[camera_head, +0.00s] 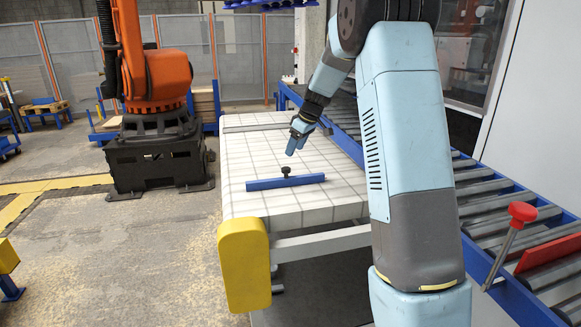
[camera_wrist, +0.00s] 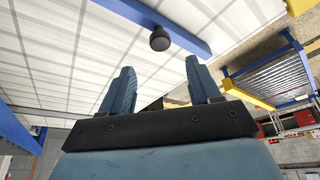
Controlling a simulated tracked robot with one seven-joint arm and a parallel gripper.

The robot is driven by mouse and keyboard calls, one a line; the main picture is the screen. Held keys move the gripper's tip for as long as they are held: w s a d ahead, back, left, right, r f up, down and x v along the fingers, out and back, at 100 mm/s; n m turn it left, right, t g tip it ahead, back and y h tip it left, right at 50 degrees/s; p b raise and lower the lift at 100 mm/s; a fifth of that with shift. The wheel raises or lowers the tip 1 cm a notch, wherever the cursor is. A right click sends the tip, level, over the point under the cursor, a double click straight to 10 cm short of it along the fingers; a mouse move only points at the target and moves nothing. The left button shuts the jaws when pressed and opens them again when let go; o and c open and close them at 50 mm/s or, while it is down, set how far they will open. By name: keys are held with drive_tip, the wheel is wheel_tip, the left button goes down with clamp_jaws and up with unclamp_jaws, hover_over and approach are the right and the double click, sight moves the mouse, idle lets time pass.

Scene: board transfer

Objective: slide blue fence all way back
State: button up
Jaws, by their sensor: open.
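The blue fence (camera_head: 262,184) is a straight blue bar lying across the white gridded table (camera_head: 240,205), nearer its front end. A black knob (camera_head: 286,171) stands up from the bar. My gripper (camera_head: 292,147) is above the table, a little behind the knob and apart from it. In the wrist view the two blue fingers of my gripper (camera_wrist: 161,85) are spread with nothing between them. The black knob (camera_wrist: 160,40) and the blue fence (camera_wrist: 170,22) show beyond the fingertips.
A roller conveyor (camera_head: 500,215) with a blue rail runs along the table's right side. A lever with a red knob (camera_head: 522,212) stands there near a red plate (camera_head: 550,252). A yellow corner guard (camera_head: 243,265) is at the table's front. The table behind the fence is clear.

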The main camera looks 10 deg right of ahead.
sight(286, 168)
drive_tip(key=x, duration=0.9)
drive_tip(key=shift+f, duration=0.2)
clamp_jaws()
idle(0.3)
